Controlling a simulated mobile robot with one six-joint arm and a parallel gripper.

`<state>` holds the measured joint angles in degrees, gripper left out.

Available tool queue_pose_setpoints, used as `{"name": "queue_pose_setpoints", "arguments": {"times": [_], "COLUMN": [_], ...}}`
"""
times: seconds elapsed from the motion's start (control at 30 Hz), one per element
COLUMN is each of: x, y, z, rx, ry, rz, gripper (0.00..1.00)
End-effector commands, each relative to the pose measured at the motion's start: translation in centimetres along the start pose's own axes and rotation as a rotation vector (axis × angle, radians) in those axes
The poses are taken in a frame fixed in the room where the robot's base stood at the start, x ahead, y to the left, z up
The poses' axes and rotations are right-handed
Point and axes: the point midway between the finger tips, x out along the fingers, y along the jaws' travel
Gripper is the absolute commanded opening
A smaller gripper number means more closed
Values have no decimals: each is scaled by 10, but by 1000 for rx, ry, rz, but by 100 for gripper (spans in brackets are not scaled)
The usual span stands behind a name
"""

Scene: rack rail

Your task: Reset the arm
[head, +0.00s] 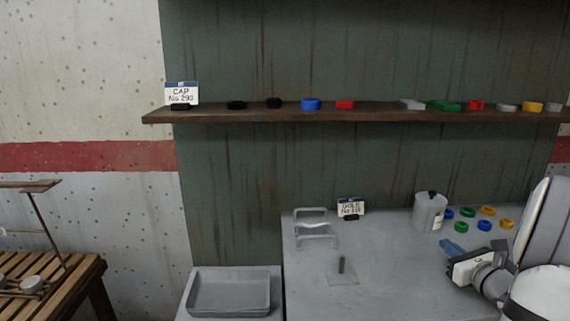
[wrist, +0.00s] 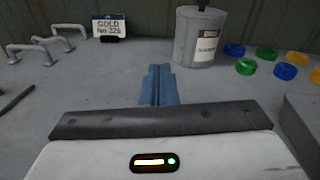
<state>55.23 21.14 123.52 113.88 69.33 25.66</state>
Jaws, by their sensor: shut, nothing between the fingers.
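My gripper (head: 454,250) is at the right of the head view, above the grey bench top (head: 390,285). Its two blue fingers are together with nothing between them. In the wrist view my gripper (wrist: 157,75) points across the bench toward the back. The fingertips are a little in front and left of a grey canister (wrist: 200,38) with a label and dark knob.
Several coloured rings (head: 485,218) lie right of the canister (head: 430,212). A sign (head: 351,208), metal handles (head: 312,228) and a short dark peg on a plate (head: 341,270) stand left. A shelf (head: 300,115) holds small parts. A grey tray (head: 230,292) sits lower left.

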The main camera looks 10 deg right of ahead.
Motion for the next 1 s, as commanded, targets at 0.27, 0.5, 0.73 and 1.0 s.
{"name": "queue_pose_setpoints", "arguments": {"times": [0.27,0.5,0.73,1.0], "x": [3,-69,-145,-182], "y": [203,320,353,341], "z": [67,85,97,115], "rx": [-511,-1096,-1735,-2308], "ry": [131,160,95,-8], "rz": [629,1151,1549,1773], "gripper": [0,0,0,0]}}
